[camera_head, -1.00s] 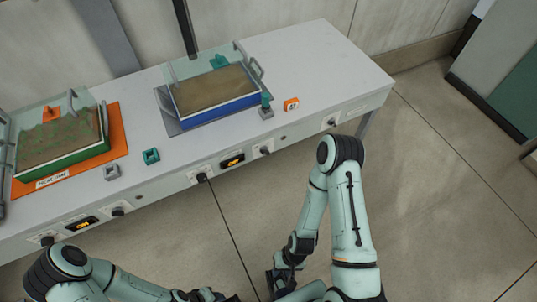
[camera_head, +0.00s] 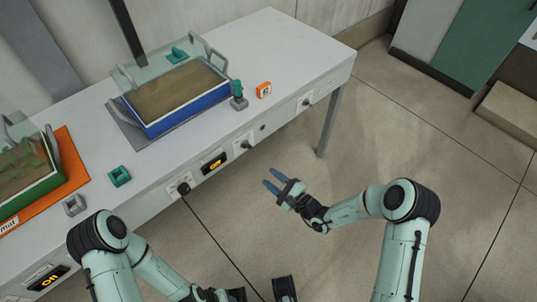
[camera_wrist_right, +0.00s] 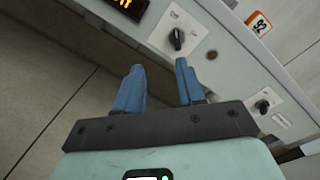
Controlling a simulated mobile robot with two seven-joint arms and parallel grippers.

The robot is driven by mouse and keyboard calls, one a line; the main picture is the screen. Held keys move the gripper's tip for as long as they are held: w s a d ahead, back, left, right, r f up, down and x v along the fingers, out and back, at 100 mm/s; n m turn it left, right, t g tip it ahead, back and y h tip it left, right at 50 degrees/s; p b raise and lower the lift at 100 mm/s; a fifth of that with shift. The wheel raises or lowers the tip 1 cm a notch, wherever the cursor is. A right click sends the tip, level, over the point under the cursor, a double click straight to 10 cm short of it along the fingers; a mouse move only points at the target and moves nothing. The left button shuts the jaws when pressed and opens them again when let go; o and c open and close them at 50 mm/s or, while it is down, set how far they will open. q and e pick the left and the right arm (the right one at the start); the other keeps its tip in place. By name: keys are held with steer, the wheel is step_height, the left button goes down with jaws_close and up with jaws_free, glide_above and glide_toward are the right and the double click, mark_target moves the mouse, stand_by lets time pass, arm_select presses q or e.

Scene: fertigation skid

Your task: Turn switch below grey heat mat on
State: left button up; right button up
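The grey heat mat (camera_head: 128,128) lies on the bench under a blue tray of soil (camera_head: 190,112). On the bench front below it are a lit display (camera_head: 214,162), a black knob (camera_head: 184,188) to its left and another black knob (camera_head: 246,144) to its right. The right-hand knob also shows in the right wrist view (camera_wrist_right: 177,40), just beyond my fingertips, not touched. The display is partly cut off there. My right gripper (camera_head: 272,180) is open and empty, in front of the bench. My left gripper (camera_head: 222,295) is at the bottom edge, partly cut off, its opening unclear.
An orange mat (camera_head: 72,158) with a green tray is at left, above a display reading "On" (camera_head: 48,278). Another knob (camera_head: 305,102) is farther right on the bench front. An orange-and-white block (camera_head: 264,90) stands on the bench (camera_head: 290,45).

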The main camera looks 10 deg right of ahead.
steer(key=w+d+t, duration=0.1)
steer(key=h+b, duration=0.1)
steer(key=b, duration=0.1)
glide_toward(249, 148)
steer(key=shift+m, duration=0.4)
steer(key=x, duration=0.7)
steer(key=shift+a, duration=0.2)
steer(key=shift+w+a, duration=0.3)
steer(key=shift+w, duration=0.2)
arm_select(q)
steer(key=shift+w+a+f+t, duration=0.2)
steer(key=shift+w+f+t, duration=0.1)
steer(key=shift+w+f, duration=0.65)
steer(key=shift+s+f, duration=0.1)
arm_select(e)
jaws_close()
